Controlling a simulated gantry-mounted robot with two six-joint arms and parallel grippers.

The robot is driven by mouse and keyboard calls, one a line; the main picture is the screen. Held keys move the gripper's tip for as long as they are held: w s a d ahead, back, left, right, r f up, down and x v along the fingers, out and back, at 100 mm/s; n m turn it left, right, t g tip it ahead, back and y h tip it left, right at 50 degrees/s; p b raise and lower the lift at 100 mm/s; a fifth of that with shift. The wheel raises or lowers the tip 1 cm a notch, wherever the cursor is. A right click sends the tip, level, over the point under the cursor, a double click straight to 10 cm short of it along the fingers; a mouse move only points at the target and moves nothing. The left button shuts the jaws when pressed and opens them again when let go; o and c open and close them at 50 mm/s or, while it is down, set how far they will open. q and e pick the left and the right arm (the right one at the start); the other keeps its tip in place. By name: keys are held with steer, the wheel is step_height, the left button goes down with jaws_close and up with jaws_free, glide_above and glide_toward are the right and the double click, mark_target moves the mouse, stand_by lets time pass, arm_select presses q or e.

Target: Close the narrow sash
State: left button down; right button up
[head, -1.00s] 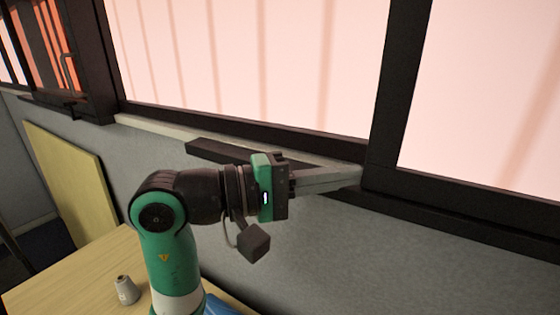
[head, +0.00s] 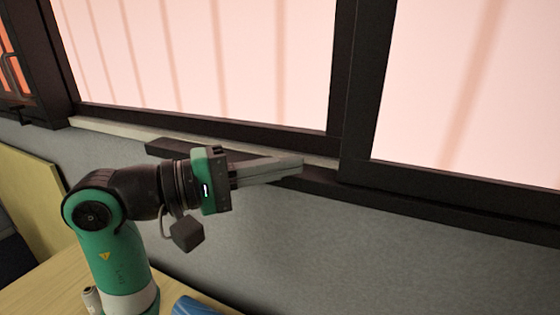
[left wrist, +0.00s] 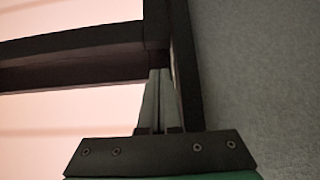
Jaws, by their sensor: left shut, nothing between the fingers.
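A dark-framed window runs along the wall. Its right sash has a thick dark upright (head: 362,90) and a pale pink pane (head: 470,90). A wider pane (head: 200,60) lies left of that upright. Part of another dark-framed section with a handle (head: 14,75) shows at the far left edge. I cannot tell for sure which part is the narrow sash. My left gripper (head: 300,166) is shut and empty, a little left of the upright's foot, over the sill. In the left wrist view its fingers (left wrist: 160,75) point towards dark frame bars (left wrist: 70,62); contact is unclear. My right gripper is not in view.
The dark lower track (head: 440,210) runs along the grey wall (head: 300,240). A wooden table (head: 45,285) stands below at the left, with a small grey object (head: 91,299) and a blue item (head: 190,306). A yellowish board (head: 30,190) leans at the left.

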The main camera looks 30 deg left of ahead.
arm_select(q)
steer(key=b+v, duration=0.2)
steer(key=v, duration=0.7)
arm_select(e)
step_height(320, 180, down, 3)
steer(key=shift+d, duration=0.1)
